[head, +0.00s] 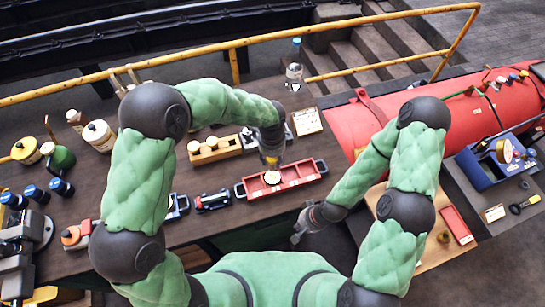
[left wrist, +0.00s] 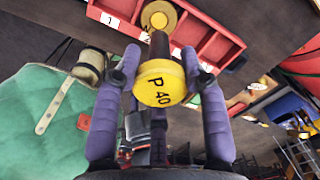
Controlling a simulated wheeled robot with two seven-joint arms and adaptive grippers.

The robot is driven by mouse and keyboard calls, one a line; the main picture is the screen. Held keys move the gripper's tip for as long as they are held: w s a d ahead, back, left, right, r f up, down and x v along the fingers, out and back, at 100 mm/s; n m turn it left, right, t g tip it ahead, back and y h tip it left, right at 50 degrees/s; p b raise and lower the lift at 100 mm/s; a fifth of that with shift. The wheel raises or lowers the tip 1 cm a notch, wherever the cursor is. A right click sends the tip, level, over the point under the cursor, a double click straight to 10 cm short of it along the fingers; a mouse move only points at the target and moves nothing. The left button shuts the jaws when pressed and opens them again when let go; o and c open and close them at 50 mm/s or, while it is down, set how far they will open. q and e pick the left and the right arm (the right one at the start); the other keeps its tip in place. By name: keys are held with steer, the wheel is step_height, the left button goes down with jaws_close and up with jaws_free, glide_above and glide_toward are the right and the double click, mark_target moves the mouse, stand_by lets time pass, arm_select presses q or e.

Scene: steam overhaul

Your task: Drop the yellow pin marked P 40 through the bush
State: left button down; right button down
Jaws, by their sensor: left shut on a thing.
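The yellow pin marked P 40 (left wrist: 160,84) is between the purple fingers of my left gripper (left wrist: 160,88), its marked head facing the wrist camera and its dark shaft pointing away. A round yellow brass piece (left wrist: 158,18), which looks like the bush, lies beyond the shaft end at the red tray (left wrist: 218,48). The shaft overlaps its near edge in the picture; I cannot tell if they touch. In the head view my left gripper (head: 271,163) is above the red tray (head: 300,182). My right gripper (head: 301,232) hangs low at the bench's front edge; its fingers are unclear.
A wooden block with round pieces (head: 213,151) stands behind the tray. A dark toy-like vehicle (head: 213,200) is left of it. A clear bottle (head: 294,75) stands at the back.

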mark_target(272, 170)
arm_select(q)
steer(key=shift+f+b, duration=2.8)
steer(key=shift+f, duration=1.4)
steer(key=c, duration=0.6)
jaws_free()
step_height(272, 170, up, 12)
steer(key=shift+a+f, duration=0.1)
